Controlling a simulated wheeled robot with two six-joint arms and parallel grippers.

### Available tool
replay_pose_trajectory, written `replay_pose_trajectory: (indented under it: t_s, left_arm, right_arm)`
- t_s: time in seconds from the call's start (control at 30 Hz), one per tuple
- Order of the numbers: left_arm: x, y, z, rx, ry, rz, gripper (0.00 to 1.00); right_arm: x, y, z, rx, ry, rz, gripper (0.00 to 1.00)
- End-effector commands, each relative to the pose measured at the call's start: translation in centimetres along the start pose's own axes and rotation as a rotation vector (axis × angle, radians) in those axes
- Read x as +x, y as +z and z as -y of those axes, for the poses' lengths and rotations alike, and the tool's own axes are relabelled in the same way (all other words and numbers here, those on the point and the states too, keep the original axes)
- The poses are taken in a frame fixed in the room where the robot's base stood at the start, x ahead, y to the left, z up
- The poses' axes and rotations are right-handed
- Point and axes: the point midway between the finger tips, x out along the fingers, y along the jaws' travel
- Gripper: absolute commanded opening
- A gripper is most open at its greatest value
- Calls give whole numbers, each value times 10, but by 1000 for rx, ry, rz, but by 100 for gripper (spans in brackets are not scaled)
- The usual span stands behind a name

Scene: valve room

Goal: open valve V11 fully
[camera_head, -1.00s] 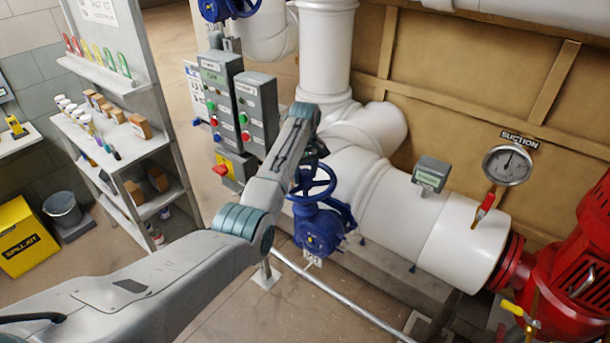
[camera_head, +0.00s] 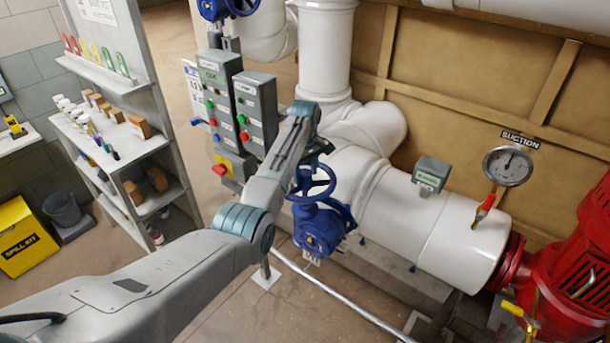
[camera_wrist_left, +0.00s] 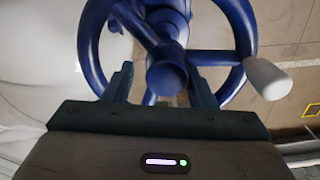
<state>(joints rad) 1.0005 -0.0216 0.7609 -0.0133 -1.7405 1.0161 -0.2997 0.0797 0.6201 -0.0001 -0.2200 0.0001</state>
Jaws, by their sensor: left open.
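A blue handwheel (camera_head: 315,180) sits on a blue valve body (camera_head: 320,230) beside the white pipe. A small white tag (camera_head: 311,257) hangs below it, too small to read surely. In the left wrist view the wheel's rim (camera_wrist_left: 245,40), spokes and round hub (camera_wrist_left: 166,76) fill the upper middle, with a pale handle knob (camera_wrist_left: 267,79) at the right. My left gripper (camera_wrist_left: 161,85) is open, its two dark fingers either side of the hub; contact cannot be told. In the head view my own arm mostly hides this gripper. My right gripper is not in view.
The large white pipe (camera_head: 385,205) runs right of the valve to a red pump (camera_head: 565,290). Control boxes (camera_head: 257,110) stand behind my arm. Another blue handwheel (camera_head: 228,8) is at the top. A shelf unit (camera_head: 120,150) stands left. The floor in front is partly clear.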

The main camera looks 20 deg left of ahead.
Motion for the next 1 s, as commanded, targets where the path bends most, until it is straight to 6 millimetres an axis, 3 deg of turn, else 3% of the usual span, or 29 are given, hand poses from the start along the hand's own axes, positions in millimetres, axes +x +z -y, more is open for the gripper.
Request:
replay_pose_trajectory:
  t_s: [0.03,0.33,0.8,1.0]
  left_arm:
    - [18,11,5,3,-28,30,62]
    - [16,10,5,3,-27,29,62]
    - [-42,5,4,2,-20,18,62]
    - [-54,4,4,1,-19,15,62]
  right_arm:
    - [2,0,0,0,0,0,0]
    - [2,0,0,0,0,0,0]
    - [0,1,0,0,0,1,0]
    - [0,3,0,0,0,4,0]
